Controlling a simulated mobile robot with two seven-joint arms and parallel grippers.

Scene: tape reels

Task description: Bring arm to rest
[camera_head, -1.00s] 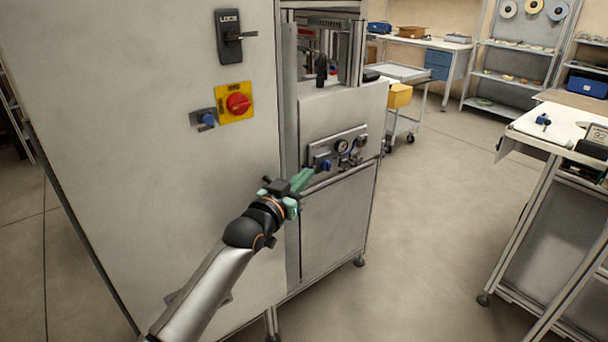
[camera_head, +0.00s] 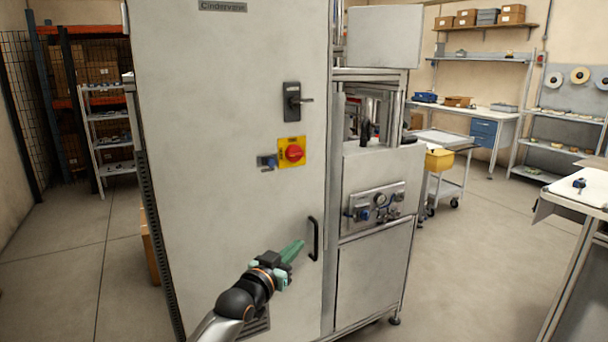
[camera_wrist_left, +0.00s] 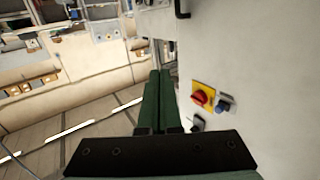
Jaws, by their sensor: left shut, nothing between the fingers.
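My left gripper (camera_head: 294,250) has green fingers and is in front of the tall grey cabinet (camera_head: 225,130), left of its black door handle (camera_head: 314,239). In the left wrist view its two fingers (camera_wrist_left: 161,75) lie side by side, shut with nothing between them. My left arm comes in from the bottom of the head view. My right gripper is in neither view now.
The cabinet carries a red rotary switch on a yellow plate (camera_head: 291,152) and a black lock handle (camera_head: 293,101). A gauge panel (camera_head: 376,203) is to the right. A trolley (camera_head: 450,180) and a bench (camera_head: 580,187) stand further right. Open floor lies between.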

